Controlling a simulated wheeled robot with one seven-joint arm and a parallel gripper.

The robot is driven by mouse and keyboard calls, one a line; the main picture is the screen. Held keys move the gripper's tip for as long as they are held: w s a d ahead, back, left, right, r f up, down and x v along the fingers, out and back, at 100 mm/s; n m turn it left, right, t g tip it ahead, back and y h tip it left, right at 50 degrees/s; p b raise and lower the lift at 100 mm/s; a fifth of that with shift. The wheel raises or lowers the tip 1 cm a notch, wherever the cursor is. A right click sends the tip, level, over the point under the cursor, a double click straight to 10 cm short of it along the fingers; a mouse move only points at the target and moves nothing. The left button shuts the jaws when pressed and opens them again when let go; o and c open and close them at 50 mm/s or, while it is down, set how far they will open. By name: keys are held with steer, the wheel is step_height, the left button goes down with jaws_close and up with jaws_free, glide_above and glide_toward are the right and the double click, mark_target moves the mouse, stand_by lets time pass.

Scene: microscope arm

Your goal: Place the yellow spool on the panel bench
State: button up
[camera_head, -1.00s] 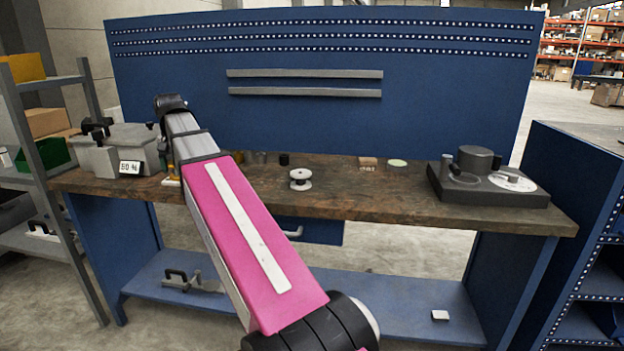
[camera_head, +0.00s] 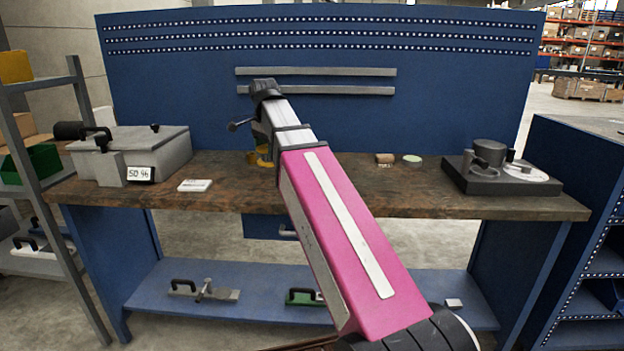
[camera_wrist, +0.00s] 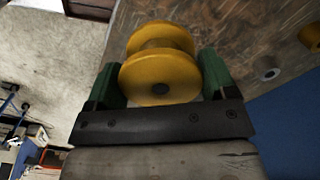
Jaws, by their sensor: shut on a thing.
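The yellow spool (camera_wrist: 160,68) is in the wrist view, between the two green fingers of my gripper (camera_wrist: 163,85), which is shut on it. Behind it in that view is the brown wooden top of the panel bench (camera_wrist: 215,35). I cannot tell whether the spool touches the top. In the head view the panel bench (camera_head: 430,197) has a worn wooden top and a tall blue back panel. My arm crosses its middle there and hides my fingertips. A patch of yellow (camera_head: 264,161) shows beside the arm above the bench top.
A grey box (camera_head: 135,158) with a percent display and a white block (camera_head: 195,185) are on the left of the top. A brown block (camera_head: 385,159), a pale green disc (camera_head: 412,160) and a dark device (camera_head: 497,172) are on the right. Clear wood lies in front of them.

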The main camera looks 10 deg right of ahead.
steer(key=shift+s+a+r+m, duration=0.15)
steer(key=shift+s+a+m, duration=0.1)
steer(key=shift+a+m, duration=0.35)
steer(key=shift+w, duration=0.25)
steer(key=w+d+f, duration=0.1)
steer(key=w+f, duration=0.1)
steer(key=w, duration=0.1)
steer(key=w+d+f, duration=0.1)
steer(key=w+f, duration=0.1)
steer(key=w, duration=0.1)
steer(key=w+d+f, duration=0.2)
steer(key=w, duration=0.2)
steer(key=shift+f, duration=0.35)
steer(key=shift+w+d+f, duration=0.1)
steer(key=shift+f, duration=2.05)
steer(key=shift+f, duration=0.1)
steer(key=o, duration=1)
steer(key=shift+c, duration=0.2)
